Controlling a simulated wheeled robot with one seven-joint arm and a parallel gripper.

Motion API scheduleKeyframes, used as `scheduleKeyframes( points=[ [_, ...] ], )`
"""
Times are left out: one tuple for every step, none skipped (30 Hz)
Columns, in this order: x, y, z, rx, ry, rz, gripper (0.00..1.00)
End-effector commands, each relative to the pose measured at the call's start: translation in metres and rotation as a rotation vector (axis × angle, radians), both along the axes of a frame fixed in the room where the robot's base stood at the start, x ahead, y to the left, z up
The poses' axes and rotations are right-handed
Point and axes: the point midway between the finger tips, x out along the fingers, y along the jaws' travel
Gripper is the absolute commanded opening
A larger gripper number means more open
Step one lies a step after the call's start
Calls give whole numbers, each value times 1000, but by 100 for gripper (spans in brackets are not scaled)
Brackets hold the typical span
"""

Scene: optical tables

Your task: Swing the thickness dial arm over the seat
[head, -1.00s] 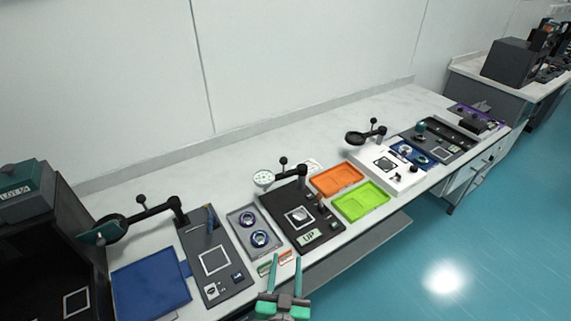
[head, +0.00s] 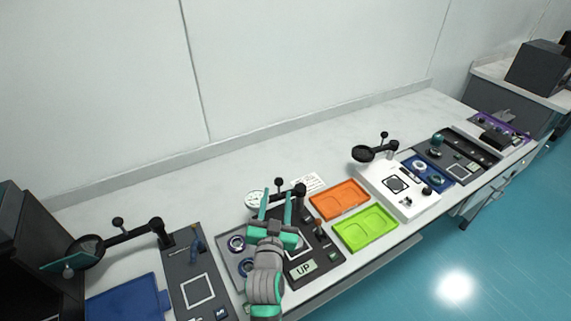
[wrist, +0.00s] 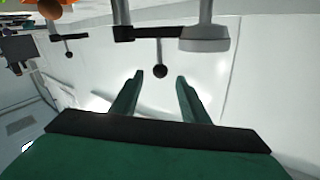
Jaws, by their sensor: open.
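The thickness dial arm (head: 290,192) is dark, with a round white dial (head: 254,200) at its left end and a ball knob (head: 278,182) on a stalk. It points left, off to the back-left of the black station (head: 325,252). My gripper (head: 277,193) is open and empty beside the arm. In the wrist view, the dial arm (wrist: 150,32) and the side of the dial (wrist: 205,40) show, and the ball knob (wrist: 160,72) appears between the open fingertips (wrist: 160,77); contact cannot be told.
A grey tray with round parts (head: 236,243) lies left of the station, partly hidden. An orange tray (head: 340,198) and a green tray (head: 365,229) lie right. Another station with a swing arm (head: 135,235) stands left. The bench behind is clear.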

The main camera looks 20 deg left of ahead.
Motion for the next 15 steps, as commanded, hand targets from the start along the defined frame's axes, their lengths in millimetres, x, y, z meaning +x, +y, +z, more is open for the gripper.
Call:
scheduleKeyframes(
  points=[
    [2,1,0,0,0,1,41],
    [3,2,0,0,0,1,41],
    [6,4,1,0,-1,3,41],
    [8,5,1,1,-2,4,41],
    [11,7,1,1,-2,5,41],
    [16,10,1,0,-1,6,41],
    [20,12,1,1,-2,7,41],
    [25,14,2,1,-2,8,41],
    [31,16,1,0,-1,8,41],
    [36,18,2,1,-3,9,41],
    [41,20,2,0,-3,9,41],
    [48,22,2,1,-4,8,41],
    [53,24,2,1,-3,7,41],
    [58,25,2,1,-3,6,41],
    [65,26,2,1,-3,6,41]
  ],
)
